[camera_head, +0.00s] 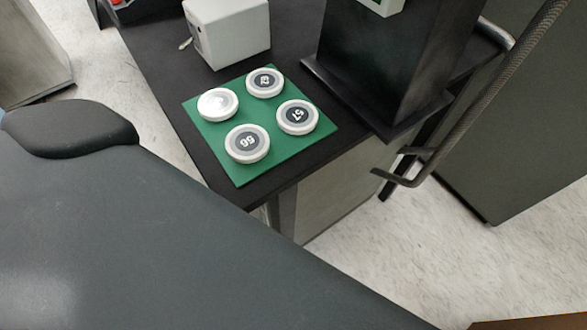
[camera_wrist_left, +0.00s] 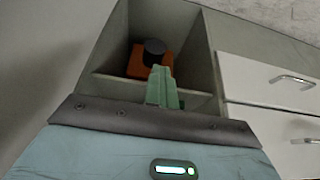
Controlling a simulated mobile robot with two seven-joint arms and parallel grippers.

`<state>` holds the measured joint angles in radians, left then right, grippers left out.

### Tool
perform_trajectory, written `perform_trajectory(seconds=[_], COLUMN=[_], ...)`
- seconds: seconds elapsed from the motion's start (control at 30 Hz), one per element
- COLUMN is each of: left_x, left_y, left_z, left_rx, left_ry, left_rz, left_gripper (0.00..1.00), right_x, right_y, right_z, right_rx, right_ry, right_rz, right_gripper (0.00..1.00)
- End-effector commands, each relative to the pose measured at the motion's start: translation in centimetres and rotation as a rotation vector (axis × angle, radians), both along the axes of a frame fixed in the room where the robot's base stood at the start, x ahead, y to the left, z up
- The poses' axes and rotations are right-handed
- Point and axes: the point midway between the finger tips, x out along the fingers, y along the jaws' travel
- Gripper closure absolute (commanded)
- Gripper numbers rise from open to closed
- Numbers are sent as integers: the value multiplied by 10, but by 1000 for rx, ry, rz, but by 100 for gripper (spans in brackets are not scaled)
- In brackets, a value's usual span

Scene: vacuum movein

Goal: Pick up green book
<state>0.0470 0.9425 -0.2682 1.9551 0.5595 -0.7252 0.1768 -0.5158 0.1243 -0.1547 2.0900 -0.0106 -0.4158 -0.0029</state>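In the left wrist view a narrow pale green upright piece (camera_wrist_left: 164,90) stands at the middle, just above a dark bar with screws. Its shape has a taller left part and a lower right part. I cannot tell if it is the green book. No clear gap between fingertips of my left gripper shows. Behind the green piece is an open grey compartment with a divider. No book can be made out in the head view, and neither gripper can be made out there.
An orange block (camera_wrist_left: 150,62) and black cylinder (camera_wrist_left: 154,48) sit in the compartment. White drawers (camera_wrist_left: 262,82) are at right. In the head view, a green mat (camera_head: 240,177) with several white discs lies on a black tabletop (camera_head: 150,30), near a white box (camera_head: 232,32) and tall black box (camera_head: 383,60).

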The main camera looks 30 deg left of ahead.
Motion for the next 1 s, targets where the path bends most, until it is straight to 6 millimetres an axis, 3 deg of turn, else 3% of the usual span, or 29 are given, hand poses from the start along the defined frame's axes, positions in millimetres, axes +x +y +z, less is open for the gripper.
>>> perform_trajectory(seconds=[0.1,0.7,1.0], left_x=[0,1,1], left_y=[0,0,0], left_z=[0,0,1], left_rx=[0,-1,-1], left_ry=[0,-2,-2], left_rz=[0,0,0], left_gripper=[99,21,20], right_x=[1,1,1], right_y=[0,0,0], right_z=[0,0,1], right_rx=[0,-1,0], right_ry=[0,-1,-2], right_rz=[0,-1,-1], right_gripper=[64,64,64])
